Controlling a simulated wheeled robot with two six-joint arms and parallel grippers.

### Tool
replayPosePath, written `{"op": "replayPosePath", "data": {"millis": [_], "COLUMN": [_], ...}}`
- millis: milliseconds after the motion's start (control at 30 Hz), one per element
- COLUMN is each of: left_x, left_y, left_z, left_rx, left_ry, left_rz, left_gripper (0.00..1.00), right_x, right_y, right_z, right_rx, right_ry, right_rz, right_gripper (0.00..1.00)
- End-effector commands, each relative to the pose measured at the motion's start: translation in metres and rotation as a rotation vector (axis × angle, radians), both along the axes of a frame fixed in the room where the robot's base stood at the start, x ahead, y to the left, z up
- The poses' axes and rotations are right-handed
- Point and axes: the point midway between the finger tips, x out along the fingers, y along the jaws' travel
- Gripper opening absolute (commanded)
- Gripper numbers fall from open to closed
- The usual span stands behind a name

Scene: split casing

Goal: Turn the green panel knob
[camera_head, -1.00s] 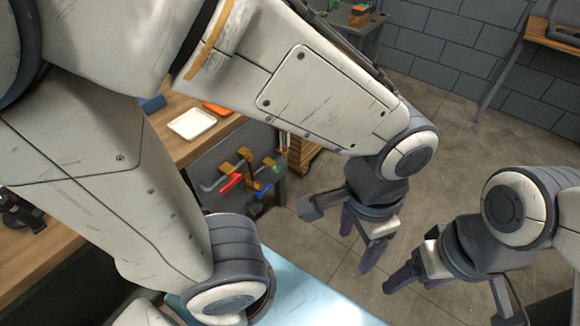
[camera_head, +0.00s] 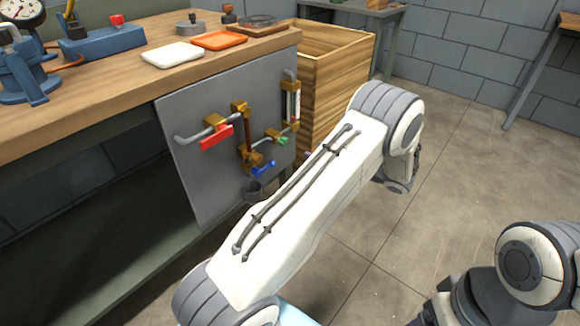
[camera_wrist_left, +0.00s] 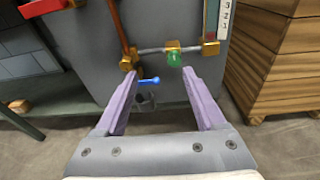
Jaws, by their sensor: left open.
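The green panel knob (camera_head: 282,141) sits on a brass valve on a pipe of the grey upright panel (camera_head: 190,170). In the left wrist view the green knob (camera_wrist_left: 174,58) shows just beyond the right fingertip, near the upper end of the gap. My left gripper (camera_wrist_left: 160,77) is open, its purple fingers apart and pointing toward the panel. Nothing is clearly held between them, and contact with the knob cannot be told. In the head view my left arm hides most of that gripper. My right gripper (camera_head: 432,312) is only partly in view at the bottom right.
A blue handle (camera_head: 263,168) lies low left of the green knob, and a red handle (camera_head: 215,137) further left. A gauge strip (camera_head: 292,102) stands to the right. A wooden crate (camera_head: 325,75) stands beside the panel.

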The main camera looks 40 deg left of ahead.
Motion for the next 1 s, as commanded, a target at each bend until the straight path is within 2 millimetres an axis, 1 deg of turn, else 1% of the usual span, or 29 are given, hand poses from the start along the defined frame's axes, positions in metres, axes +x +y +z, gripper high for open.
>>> {"op": "replayPosePath", "data": {"millis": [33, 100, 200, 367, 467, 700, 800, 900, 1000], "left_x": [0.006, 0.014, 0.021, 0.024, 0.025, 0.028, 0.029, 0.03, 0.031], "left_y": [0.009, 0.017, 0.024, 0.037, 0.052, 0.097, 0.112, 0.122, 0.128], "left_z": [-0.029, -0.042, -0.051, -0.054, -0.054, -0.055, -0.054, -0.053, -0.052], "left_rx": [0.041, 0.089, 0.132, 0.15, 0.149, 0.147, 0.146, 0.146, 0.146], "left_ry": [0.026, 0.055, 0.077, 0.087, 0.086, 0.085, 0.085, 0.084, 0.085], "left_rz": [-0.012, -0.031, -0.047, -0.053, -0.051, -0.05, -0.051, -0.053, -0.053], "left_gripper": [0.72, 0.72, 0.72, 0.72, 0.72, 0.72, 0.72, 0.72, 0.72], "right_x": [0.0, 0.0, 0.0, 0.0, 0.0, 0.0, 0.0, 0.0, 0.0], "right_y": [0.0, 0.0, 0.0, 0.0, 0.0, 0.0, 0.0, 0.0, 0.0], "right_z": [-0.022, -0.03, -0.036, -0.04, -0.045, -0.06, -0.065, -0.067, -0.069], "right_rx": [0.0, 0.001, 0.001, 0.001, 0.001, 0.001, 0.001, 0.001, 0.001], "right_ry": [0.0, -0.001, -0.001, -0.001, -0.001, -0.001, -0.001, -0.001, -0.001], "right_rz": [0.0, 0.0, 0.0, 0.0, 0.0, 0.0, 0.0, 0.0, 0.0], "right_gripper": [0.72, 0.72, 0.72, 0.72, 0.72, 0.72, 0.72, 0.72, 0.72]}}
